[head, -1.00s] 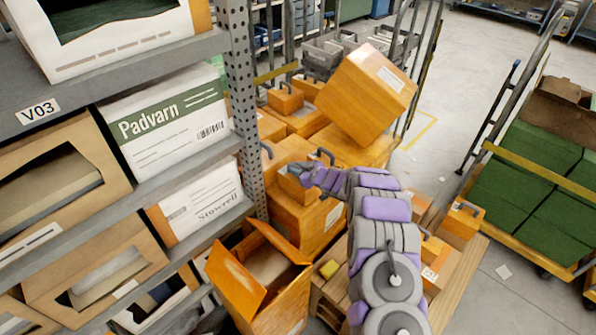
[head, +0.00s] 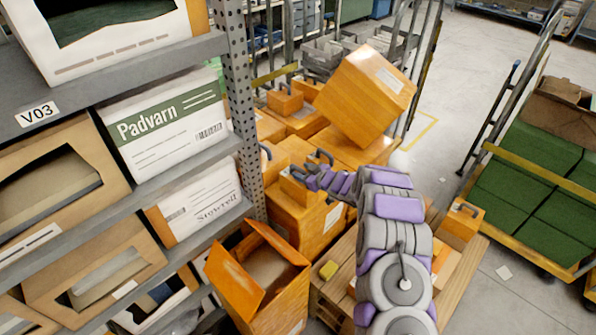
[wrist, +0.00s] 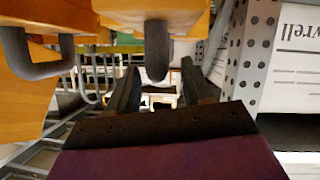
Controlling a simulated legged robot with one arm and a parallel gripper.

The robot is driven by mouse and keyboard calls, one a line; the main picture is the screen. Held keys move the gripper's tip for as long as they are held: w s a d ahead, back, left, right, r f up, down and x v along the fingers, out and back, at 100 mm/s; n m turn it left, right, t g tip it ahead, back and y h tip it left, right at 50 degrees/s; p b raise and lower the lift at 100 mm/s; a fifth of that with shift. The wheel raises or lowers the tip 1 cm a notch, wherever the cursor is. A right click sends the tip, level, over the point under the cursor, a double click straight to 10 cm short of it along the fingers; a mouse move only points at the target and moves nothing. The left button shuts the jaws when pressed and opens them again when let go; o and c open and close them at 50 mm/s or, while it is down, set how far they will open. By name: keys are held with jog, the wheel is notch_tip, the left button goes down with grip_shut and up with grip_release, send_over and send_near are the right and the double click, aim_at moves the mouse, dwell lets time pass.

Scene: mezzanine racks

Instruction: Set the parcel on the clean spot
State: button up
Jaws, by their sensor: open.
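Several orange parcels with grey handles are piled beyond the rack post. My gripper (head: 303,179) is open beside a small parcel (head: 293,190) in this pile. In the wrist view my gripper (wrist: 155,85) shows two dark fingers apart, with a grey handle (wrist: 156,50) of an orange parcel (wrist: 170,18) appearing between them. I cannot tell whether they touch it. A second handle (wrist: 35,60) is at the left. Another small parcel with a handle (head: 461,222) stands on the wooden pallet (head: 462,262). I cannot tell which parcel or which spot the task means.
A grey rack (head: 236,60) with boxes fills the left. A large tilted orange box (head: 366,95) rests on the pile.

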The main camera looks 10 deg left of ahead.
jog(key=v, duration=0.9)
jog(key=shift+s+d+r+p, duration=0.15)
jog(key=shift+d+p, duration=0.1)
jog(key=shift+p, duration=0.15)
jog(key=s+d+r+m+h, duration=0.4)
jog(key=d+r+h, duration=0.3)
jog(key=d+r, duration=0.35)
jog(key=s+d+r+m+g+h, duration=0.1)
jog(key=s+d+r+m+h, duration=0.15)
jog(key=s, duration=0.35)
jog(key=s+d+r+m+g+h, duration=0.1)
jog(key=s+d+r+g, duration=0.15)
jog(key=s, duration=0.35)
jog(key=s+r+m+g, duration=0.2)
jog(key=s+g, duration=0.2)
jog(key=s, duration=1.5)
jog(key=s+a+r+m+g, duration=0.1)
jog(key=s+r+m+g, duration=0.1)
jog(key=s, duration=1.8)
jog(key=shift+r+g+y, duration=0.35)
jog(key=shift+r+g, duration=0.45)
jog(key=shift+g, duration=0.05)
